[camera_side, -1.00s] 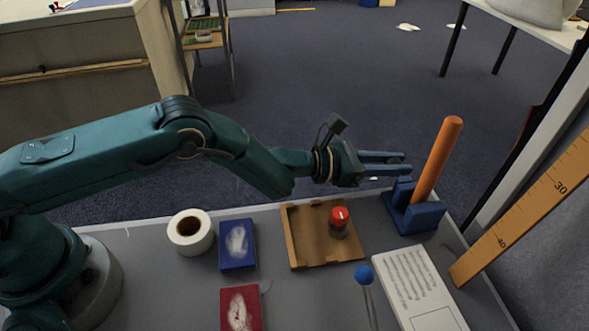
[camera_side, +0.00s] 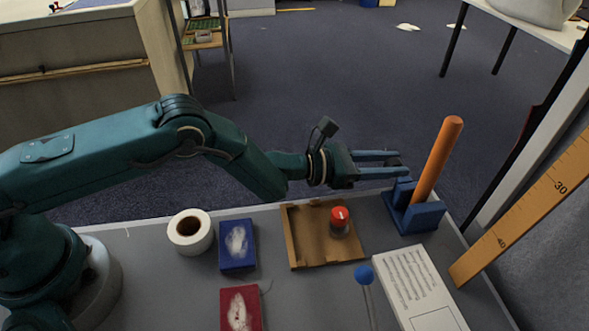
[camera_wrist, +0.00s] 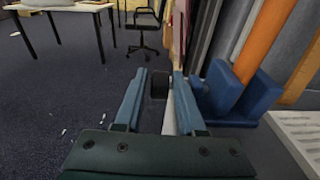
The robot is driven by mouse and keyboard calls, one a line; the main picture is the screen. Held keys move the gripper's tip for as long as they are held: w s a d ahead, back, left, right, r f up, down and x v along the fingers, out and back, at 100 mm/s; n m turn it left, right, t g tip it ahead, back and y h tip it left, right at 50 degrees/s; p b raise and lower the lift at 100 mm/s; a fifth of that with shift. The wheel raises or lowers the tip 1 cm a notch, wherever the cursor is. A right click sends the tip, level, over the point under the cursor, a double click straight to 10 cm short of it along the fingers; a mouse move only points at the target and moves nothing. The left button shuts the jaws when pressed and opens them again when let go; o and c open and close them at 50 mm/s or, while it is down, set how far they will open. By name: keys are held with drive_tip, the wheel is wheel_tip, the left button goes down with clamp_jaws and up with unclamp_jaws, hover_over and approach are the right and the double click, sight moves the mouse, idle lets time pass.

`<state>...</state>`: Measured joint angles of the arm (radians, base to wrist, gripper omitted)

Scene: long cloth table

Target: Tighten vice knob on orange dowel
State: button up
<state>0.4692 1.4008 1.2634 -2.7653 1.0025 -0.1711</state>
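The orange dowel (camera_side: 438,160) stands tilted in the blue vice (camera_side: 415,218) at the table's far right corner. In the wrist view the dowel (camera_wrist: 264,38) and vice (camera_wrist: 240,95) are to the right of my gripper. My gripper (camera_side: 402,164) points right, level with the vice and just to its left. Its two fingers are apart. In the wrist view the dark vice knob (camera_wrist: 159,85) shows between the fingertips (camera_wrist: 161,78), closer to the left finger, with a gap to the right finger. The knob is mostly hidden by the fingers in the side view.
A brown tray (camera_side: 304,255) with a red-capped jar (camera_side: 340,220) lies left of the vice. A white printed box (camera_side: 418,290), a blue ball on a stem (camera_side: 363,275), a tape roll (camera_side: 190,232), and blue (camera_side: 237,246) and red (camera_side: 241,308) boxes are nearby. A ruler (camera_side: 520,225) leans right.

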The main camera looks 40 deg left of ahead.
drive_tip(key=shift+v, duration=2.15)
wheel_tip(320, 180, up, 7)
drive_tip(key=g+y, duration=0.2)
hover_over(390, 162)
drive_tip(key=s+a, duration=0.3)
drive_tip(key=f, duration=0.5)
drive_tip(key=shift+w+d+f, duration=0.2)
drive_tip(key=shift+x, duration=2.55)
drive_tip(key=shift+f, duration=0.15)
